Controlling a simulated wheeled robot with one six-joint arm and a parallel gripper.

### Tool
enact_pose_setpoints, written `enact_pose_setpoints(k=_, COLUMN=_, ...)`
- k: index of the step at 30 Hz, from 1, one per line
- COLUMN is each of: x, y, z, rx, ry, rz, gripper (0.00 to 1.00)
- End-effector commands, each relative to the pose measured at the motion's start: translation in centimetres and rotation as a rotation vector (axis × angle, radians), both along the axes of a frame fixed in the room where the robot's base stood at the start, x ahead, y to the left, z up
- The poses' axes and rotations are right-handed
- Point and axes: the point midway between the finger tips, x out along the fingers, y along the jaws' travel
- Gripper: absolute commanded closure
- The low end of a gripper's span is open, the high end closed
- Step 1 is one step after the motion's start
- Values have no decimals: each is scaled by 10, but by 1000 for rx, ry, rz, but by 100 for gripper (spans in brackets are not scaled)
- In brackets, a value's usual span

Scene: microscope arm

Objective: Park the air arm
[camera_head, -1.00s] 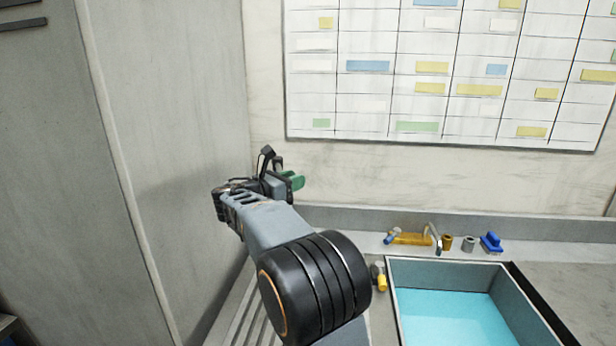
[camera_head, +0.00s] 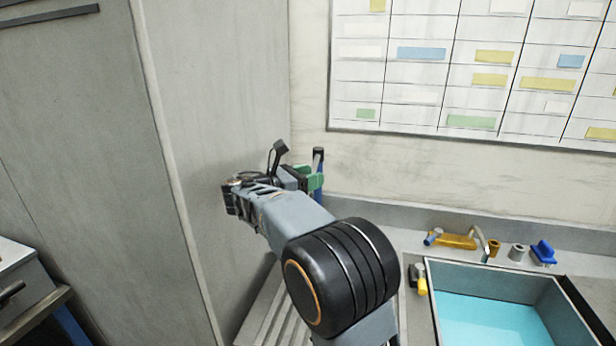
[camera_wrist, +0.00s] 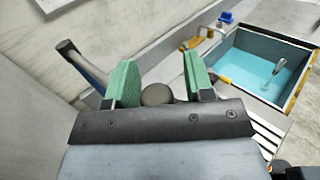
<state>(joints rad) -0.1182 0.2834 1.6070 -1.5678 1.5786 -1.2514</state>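My gripper (camera_head: 312,180) is over the counter near the corner of the grey wall panel. In the wrist view its two green fingers (camera_wrist: 160,82) stand apart. A dark round knob-like end (camera_wrist: 157,95) shows low between them; I cannot tell whether it is a separate thing or touches a finger. A blue bar with a dark head (camera_wrist: 84,66) leans just left of the left finger in the wrist view; its lower end is hidden. In the head view a blue upright with a dark top (camera_head: 318,162) shows behind the fingers. I cannot tell for sure which thing is the air arm.
A sink with blue-green water (camera_head: 490,318) lies to the right. A yellow tap (camera_head: 455,240), small cylinders (camera_head: 517,252) and a blue item (camera_head: 543,252) stand along its back edge. A ribbed drainer (camera_head: 270,310) lies below my arm. The grey panel (camera_head: 215,130) is close on the left.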

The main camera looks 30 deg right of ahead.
Motion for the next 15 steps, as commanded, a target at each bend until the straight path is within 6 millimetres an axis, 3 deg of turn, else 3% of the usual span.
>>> enact_pose_setpoints(k=10, x=1, y=2, z=2, rx=0, ry=-1, rz=5, gripper=45)
enact_pose_setpoints(k=15, x=1, y=2, z=19, rx=0, ry=-4, rz=4, gripper=45)
